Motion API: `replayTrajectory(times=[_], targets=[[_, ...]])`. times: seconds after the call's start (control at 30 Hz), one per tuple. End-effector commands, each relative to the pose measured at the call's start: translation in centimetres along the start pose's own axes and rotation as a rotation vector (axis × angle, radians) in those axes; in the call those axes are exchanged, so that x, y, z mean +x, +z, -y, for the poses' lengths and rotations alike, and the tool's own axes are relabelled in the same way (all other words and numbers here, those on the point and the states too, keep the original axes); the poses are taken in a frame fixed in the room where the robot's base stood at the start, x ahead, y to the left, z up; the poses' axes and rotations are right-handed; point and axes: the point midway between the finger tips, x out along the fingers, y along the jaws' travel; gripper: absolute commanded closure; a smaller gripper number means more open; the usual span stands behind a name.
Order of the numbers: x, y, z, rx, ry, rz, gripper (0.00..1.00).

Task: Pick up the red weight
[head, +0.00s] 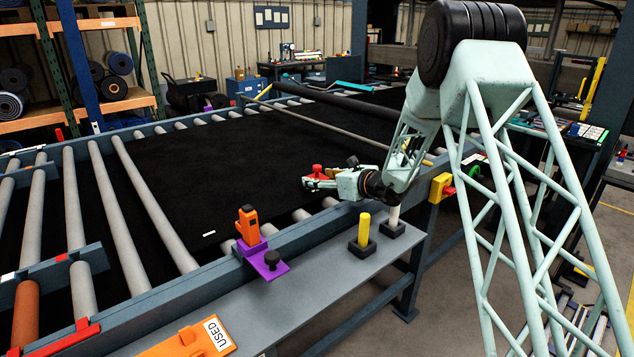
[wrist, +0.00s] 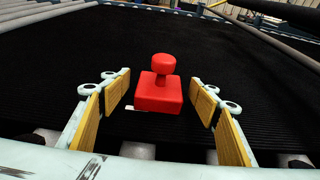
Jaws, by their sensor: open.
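The red weight (wrist: 159,93) has a square block base and a round knob on top. In the wrist view it stands upright on the black belt (wrist: 60,60), centred between the fingers. My gripper (wrist: 160,108) is open, with a yellow-padded finger on each side of the weight and a visible gap on both sides. In the head view my gripper (head: 318,180) is low over the near edge of the belt. The red weight (head: 317,170) shows there only in part, behind the fingers.
An orange tool in a purple holder (head: 270,262) stands on the near rail. A yellow post (head: 364,230) and a white post (head: 393,217) stand on the grey shelf (head: 300,290). An orange plate marked USED (head: 190,340) lies at the front. Bare rollers (head: 150,200) lie left.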

Motion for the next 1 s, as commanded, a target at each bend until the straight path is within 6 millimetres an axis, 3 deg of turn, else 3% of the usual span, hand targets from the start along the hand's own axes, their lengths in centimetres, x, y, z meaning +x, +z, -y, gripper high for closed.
replayTrajectory(times=[0.2, 0.77, 1.0], targets=[[1.4, 0.0, 0.0, 0.0, 0.0, 0.0, 0.44], [1.5, 0.0, 0.0, 0.0, 0.0, 0.0, 0.44], [1.5, 0.1, 0.0, 0.0, 0.0, 0.0, 0.64]])
